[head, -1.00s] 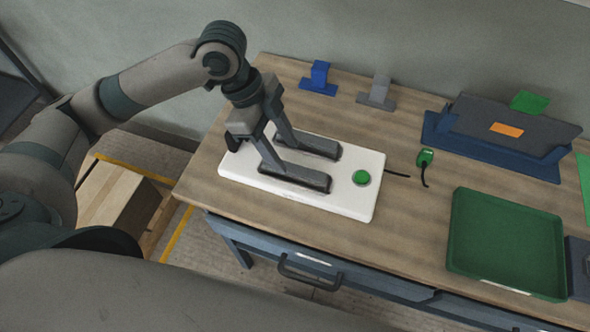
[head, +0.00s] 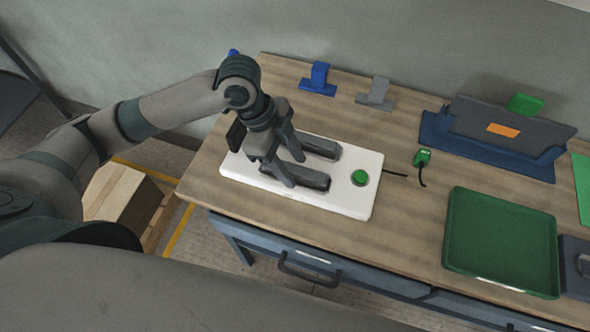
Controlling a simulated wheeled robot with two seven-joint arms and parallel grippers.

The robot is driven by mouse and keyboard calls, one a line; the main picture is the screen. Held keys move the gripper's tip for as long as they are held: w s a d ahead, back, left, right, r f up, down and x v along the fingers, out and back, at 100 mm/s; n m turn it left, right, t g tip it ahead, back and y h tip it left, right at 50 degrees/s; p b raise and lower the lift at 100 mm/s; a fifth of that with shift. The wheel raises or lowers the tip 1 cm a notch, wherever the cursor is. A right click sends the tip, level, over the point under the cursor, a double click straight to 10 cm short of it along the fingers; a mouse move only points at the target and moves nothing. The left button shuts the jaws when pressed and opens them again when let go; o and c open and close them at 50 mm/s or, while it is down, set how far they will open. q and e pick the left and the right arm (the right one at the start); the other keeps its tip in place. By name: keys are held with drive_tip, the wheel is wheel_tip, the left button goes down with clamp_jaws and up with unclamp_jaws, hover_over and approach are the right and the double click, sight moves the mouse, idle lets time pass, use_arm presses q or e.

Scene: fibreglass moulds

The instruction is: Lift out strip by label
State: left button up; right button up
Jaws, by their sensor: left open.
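A dark grey panel (head: 520,121) with an orange label (head: 503,130) stands tilted in a blue holder (head: 430,132) at the back right of the bench. A green tab (head: 525,104) shows at its top edge. I cannot tell whether this panel is the strip. My left gripper (head: 297,172) is open over a white board (head: 345,205), well to the left of the holder. Its two fingers point down at two dark raised bars (head: 318,183) on the board. I cannot tell whether they touch. No object shows between the fingers. My right gripper is not in view.
A green button (head: 359,178) is on the board, with a cable leading to a green connector (head: 422,157). A green tray (head: 500,240) lies at right, looking empty. A blue stand (head: 319,80) and a grey stand (head: 376,93) are at the back.

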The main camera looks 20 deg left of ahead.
sight(301, 170)
use_arm(q)
clamp_jaws()
drive_tip(key=shift+r, duration=0.2)
drive_tip(key=shift+r+b, duration=0.3)
drive_tip(key=shift+r, duration=0.3)
wheel_tip(301, 170, up, 2)
drive_tip(key=shift+r+b, duration=0.15)
drive_tip(key=shift+b, duration=0.2)
drive_tip(key=s+d+r+p, duration=0.4)
drive_tip(key=s+r+p, duration=0.3)
drive_tip(key=s+p, duration=0.4)
drive_tip(key=shift+d+p, duration=0.15)
drive_tip(key=shift+p, duration=0.6)
drive_tip(key=shift+w, duration=0.1)
